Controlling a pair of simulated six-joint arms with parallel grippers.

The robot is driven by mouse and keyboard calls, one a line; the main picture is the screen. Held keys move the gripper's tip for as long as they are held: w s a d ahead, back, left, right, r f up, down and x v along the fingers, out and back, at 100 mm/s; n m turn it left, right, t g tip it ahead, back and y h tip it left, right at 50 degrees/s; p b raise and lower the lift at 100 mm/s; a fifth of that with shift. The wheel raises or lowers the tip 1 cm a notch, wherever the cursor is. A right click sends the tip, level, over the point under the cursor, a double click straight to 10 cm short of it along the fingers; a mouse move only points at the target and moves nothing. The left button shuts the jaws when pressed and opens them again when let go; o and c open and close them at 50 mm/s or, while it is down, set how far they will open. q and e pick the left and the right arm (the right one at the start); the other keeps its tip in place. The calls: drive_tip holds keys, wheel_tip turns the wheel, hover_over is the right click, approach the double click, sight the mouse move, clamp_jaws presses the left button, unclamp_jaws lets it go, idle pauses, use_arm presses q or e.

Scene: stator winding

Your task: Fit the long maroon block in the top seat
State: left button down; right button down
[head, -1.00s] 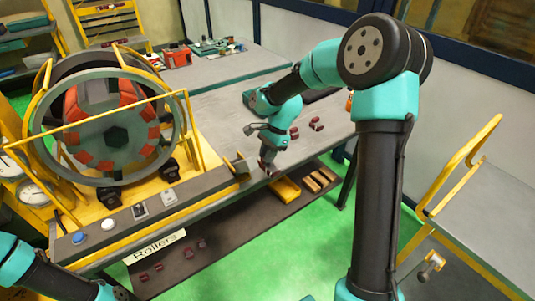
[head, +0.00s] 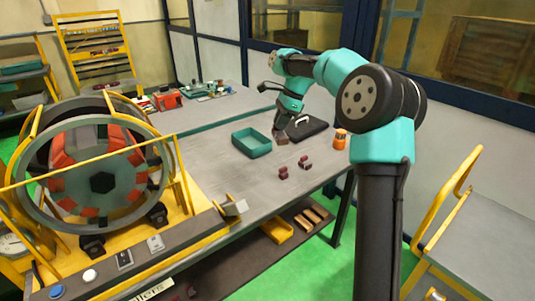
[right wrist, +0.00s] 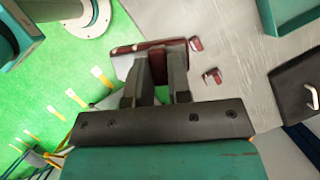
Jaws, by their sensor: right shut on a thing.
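My right gripper (head: 281,138) is over the back part of the grey table, beside the black case. In the right wrist view its two fingers (right wrist: 161,75) are shut on a long maroon block (right wrist: 160,50), which reaches past the fingers on the left. In the head view the block is small and mostly hidden by the gripper. The stator (head: 62,212) stands at the left, a grey ring with red segments and a dark hexagonal hub. Its top seat (head: 88,132) looks grey, with red on both sides. My left gripper is out of view.
Small maroon blocks (head: 283,173) lie on the table in front of the gripper. A teal tray (head: 252,151) is to its left. A black case (head: 310,130) and an orange jar (head: 340,139) are to its right. A yellow bar crosses the stator's front.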

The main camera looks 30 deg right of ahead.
drive_tip(key=s+d+r+m+t, duration=0.1)
drive_tip(key=s+d+r+m, duration=0.2)
drive_tip(key=r, duration=0.8)
drive_tip(key=s+d+r+m+t+h, duration=0.1)
drive_tip(key=s+d+r+m, duration=0.2)
drive_tip(key=s+d+r, duration=0.4)
drive_tip(key=shift+s+d+r, duration=0.15)
drive_tip(key=shift+d+r, duration=0.85)
drive_tip(key=shift+r, duration=1.8)
